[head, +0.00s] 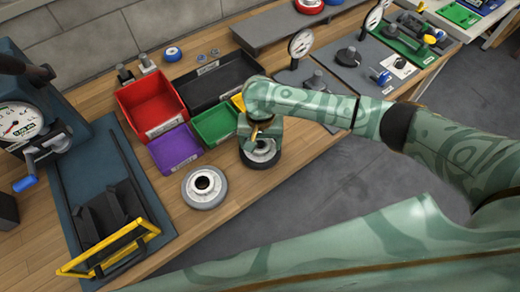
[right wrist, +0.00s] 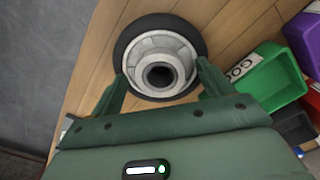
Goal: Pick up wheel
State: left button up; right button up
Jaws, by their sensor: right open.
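A wheel with a black tyre and a grey hub (head: 262,152) lies flat on the wooden bench near its front edge. It also shows in the right wrist view (right wrist: 160,62), with a dark hole in its hub. My right gripper (right wrist: 160,80) is open, its two green fingers on either side of the hub's near part. I cannot tell whether they touch it. In the head view the right gripper (head: 261,134) hangs over the wheel and hides part of it. A second, grey wheel (head: 204,187) lies flat to the left. My left gripper is not seen.
Red (head: 151,104), purple (head: 175,149), green (head: 216,124) and black (head: 222,80) bins stand behind the wheels. A blue fixture with a yellow-barred frame (head: 115,250) and a dial gauge (head: 18,122) stand at the left. Mats with gauges (head: 301,44) lie at the right.

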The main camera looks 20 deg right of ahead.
jog(key=c, duration=1.3)
jog(key=shift+r, duration=0.2)
